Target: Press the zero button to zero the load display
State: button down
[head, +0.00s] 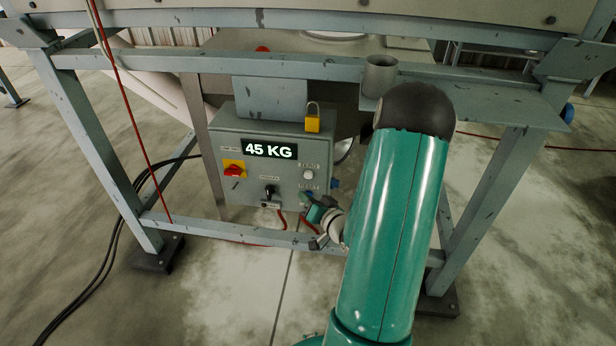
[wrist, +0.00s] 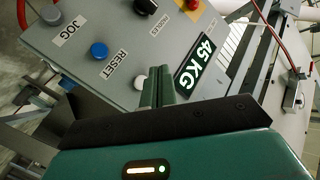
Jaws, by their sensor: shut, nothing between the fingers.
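The grey control box (head: 222,150) hangs on the frame, its display (head: 269,149) reading 45 KG. The white zero button (head: 308,174) sits under its ZERO label on the right side of the panel. My gripper (head: 308,199) is below that button at the panel's lower right. In the wrist view my gripper's shut, empty fingers (wrist: 158,82) point at the panel, with the white button (wrist: 139,82) just left of them, partly hidden. I cannot tell whether they touch the panel. The display (wrist: 196,60) is right of the fingers.
A black knob (head: 269,191), a red switch (head: 235,170) and a yellow padlock (head: 313,122) are on the box. Frame legs (head: 107,150) stand either side; a metal cup (head: 380,76) is above.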

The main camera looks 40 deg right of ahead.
jog(key=shift+w+d, duration=0.85)
jog(key=shift+d, duration=0.2)
jog(key=shift+w+d, duration=0.8)
jog(key=shift+d, duration=0.2)
jog(key=shift+d, duration=0.1)
dwell(0.4)
jog(key=shift+w+d, duration=0.25)
jog(key=shift+w+d, duration=0.3)
jog(key=shift+d, duration=0.1)
dwell(0.9)
jog(key=shift+s+a, duration=0.6)
jog(key=shift+a, duration=0.15)
jog(key=shift+a, duration=0.1)
jog(key=s+a, duration=0.1)
jog(key=a, duration=0.1)
jog(key=s+a, duration=0.1)
jog(key=s, duration=0.1)
jog(key=shift+a, duration=0.4)
